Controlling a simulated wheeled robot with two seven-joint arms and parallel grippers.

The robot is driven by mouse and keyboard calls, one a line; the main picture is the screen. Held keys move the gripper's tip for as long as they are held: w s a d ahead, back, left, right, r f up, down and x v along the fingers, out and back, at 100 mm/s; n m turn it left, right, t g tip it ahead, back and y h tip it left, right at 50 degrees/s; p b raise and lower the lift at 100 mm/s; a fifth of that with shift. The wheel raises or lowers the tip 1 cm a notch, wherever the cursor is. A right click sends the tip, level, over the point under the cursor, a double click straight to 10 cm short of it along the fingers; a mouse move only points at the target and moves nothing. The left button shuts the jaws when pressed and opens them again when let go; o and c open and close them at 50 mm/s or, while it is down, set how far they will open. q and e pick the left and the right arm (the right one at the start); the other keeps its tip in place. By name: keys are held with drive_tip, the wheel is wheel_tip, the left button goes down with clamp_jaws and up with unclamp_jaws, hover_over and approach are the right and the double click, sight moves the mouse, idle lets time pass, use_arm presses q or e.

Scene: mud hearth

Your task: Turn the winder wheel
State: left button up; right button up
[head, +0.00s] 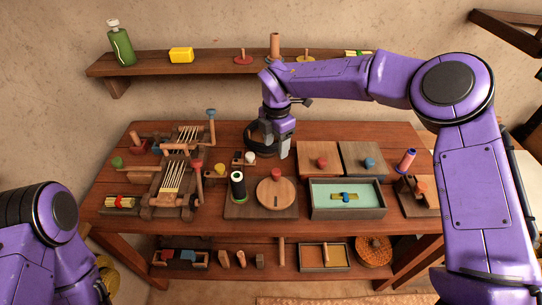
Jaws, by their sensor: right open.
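The winder wheel (266,196) is a pale round wooden disc with a red knob (277,175) standing on it. It lies flat on a brown board (240,212) at the front middle of the table. A dark spool with a white top (238,187) stands upright on the left of the same board. My right gripper (283,150) points down over the table, behind the wheel and apart from the knob. It is open, with nothing visible between its fingers. My left arm shows at the lower left, but its gripper is out of view.
A wooden loom-like frame (172,183) with cranks stands to the left. A green-lined tray (347,207) is close on the right, with two knobbed square boards (319,158) behind it. A shelf (220,66) with a bottle (121,43) runs along the wall.

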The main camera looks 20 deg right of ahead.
drive_tip(key=p, duration=0.3)
hover_over(276, 171)
drive_tip(key=f, duration=0.5)
drive_tip(key=shift+s+f, duration=0.15)
drive_tip(key=shift+s, duration=0.05)
drive_tip(key=f, duration=0.4)
drive_tip(key=shift+w+f+p, duration=0.2)
drive_tip(key=shift+w+p, duration=0.1)
drive_tip(key=shift+s+f, duration=0.1)
drive_tip(key=shift+f, duration=0.15)
drive_tip(key=c, duration=1)
